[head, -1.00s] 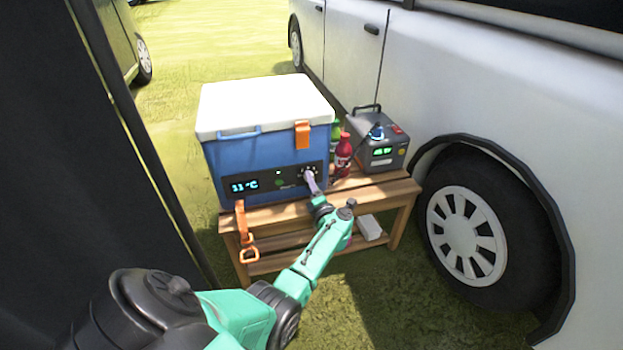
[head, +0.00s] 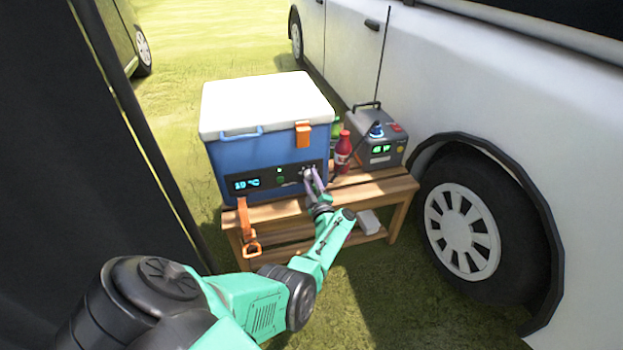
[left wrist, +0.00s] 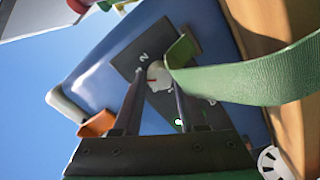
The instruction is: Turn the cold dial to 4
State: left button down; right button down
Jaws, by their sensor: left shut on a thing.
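The blue cooler (head: 262,160) with a white lid (head: 265,103) stands on a wooden bench. Its dark front panel has a lit blue display (head: 247,184) at the left; the digits are blurred. The cold dial is at the panel's right, mostly hidden by my gripper in the head view. In the left wrist view the pale dial (left wrist: 158,76) with a red mark sits between my fingers. A 2 shows beside it; the other markings are too small to read surely. My left gripper (head: 313,180) is shut on the dial. My right gripper is not in view.
A red bottle (head: 343,150) and a grey power box (head: 376,142) stand right of the cooler. An orange strap (head: 245,222) hangs at the bench's (head: 370,190) front. A white van (head: 490,120) is close on the right. A green band (left wrist: 250,82) crosses the left wrist view.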

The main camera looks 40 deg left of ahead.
pick_arm(q)
jog(key=shift+m, duration=1)
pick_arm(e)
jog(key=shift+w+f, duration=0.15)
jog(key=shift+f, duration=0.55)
pick_arm(q)
jog(key=shift+c, duration=2.3)
grip_release()
